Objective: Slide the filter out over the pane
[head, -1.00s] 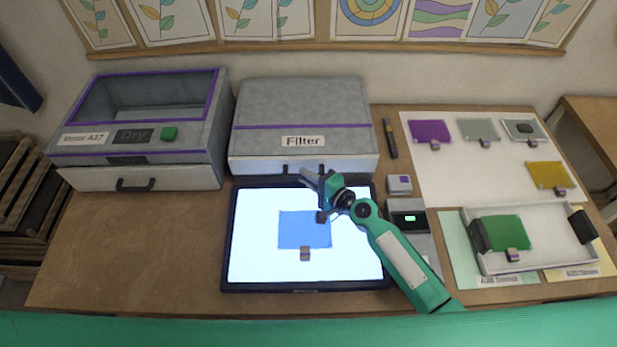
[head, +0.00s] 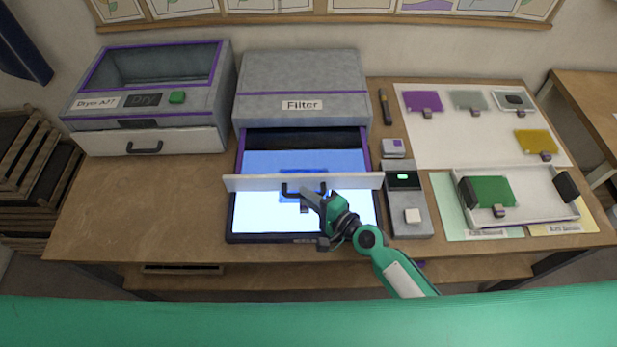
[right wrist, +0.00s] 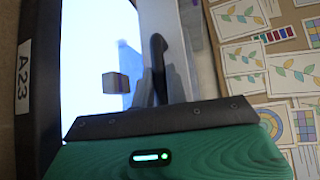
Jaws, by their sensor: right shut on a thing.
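The grey box labelled Filter (head: 300,85) stands at the back of the table. Its drawer is out over the lit pane (head: 255,217), and its white front panel (head: 245,183) crosses above the pane. A translucent sheet (head: 260,160) shows behind that panel. A blue piece (head: 290,198) lies on the pane, partly hidden by the panel, with a small dark block at its front edge. My right gripper (head: 308,196) is shut on the black drawer handle (head: 287,189). The handle (right wrist: 158,55) and lit pane (right wrist: 88,60) also show in the right wrist view. My left gripper is out of view.
A dryer (head: 150,95) stands left of the filter box. Right of the pane are a grey device (head: 408,222) and a white tray (head: 540,205) with a green piece. The table left of the pane is clear.

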